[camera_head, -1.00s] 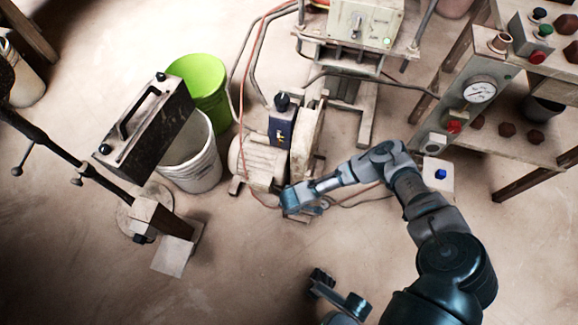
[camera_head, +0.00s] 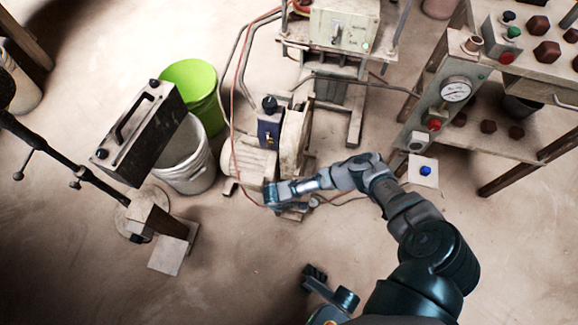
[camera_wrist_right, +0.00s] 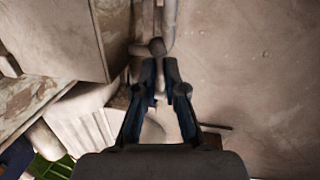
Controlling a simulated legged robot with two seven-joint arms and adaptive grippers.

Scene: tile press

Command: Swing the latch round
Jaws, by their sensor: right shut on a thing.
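My right gripper (camera_head: 272,196) is low in front of the motor and belt-guard unit (camera_head: 292,150) in the head view. The knob shows just past the fingertips. In the head view the gripper covers the latch.
A green bucket (camera_head: 205,82) and a white bucket (camera_head: 192,168) stand left of the motor. A press (camera_head: 342,28) stands behind. A bench with a gauge (camera_head: 456,91) is at the right. Hoses run near the gripper. The front floor is mostly clear.

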